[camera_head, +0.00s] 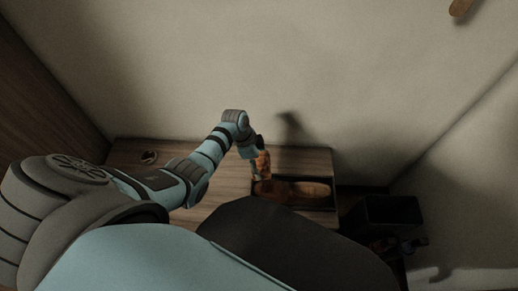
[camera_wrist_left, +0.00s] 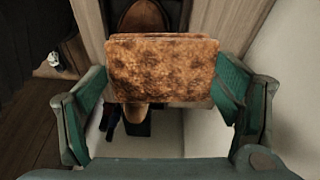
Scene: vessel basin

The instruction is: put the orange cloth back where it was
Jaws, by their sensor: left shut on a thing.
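The orange cloth (camera_wrist_left: 162,68) is a mottled orange-brown folded piece, with layered edges along its top. My left gripper (camera_wrist_left: 165,85) is shut on it, with a green finger at each side. In the head view the cloth (camera_head: 263,163) hangs below my left gripper (camera_head: 258,152), at the left end of a dark tray (camera_head: 331,206) on the wooden table. I cannot tell whether the cloth touches the tray. My right gripper does not show.
A brown oval vessel (camera_head: 309,190) lies in the tray; the cloth hides part of the view there. A small round item (camera_head: 149,157) sits at the table's (camera_head: 125,150) left end. A black bin (camera_head: 390,212) stands right of the table. The wall is close behind.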

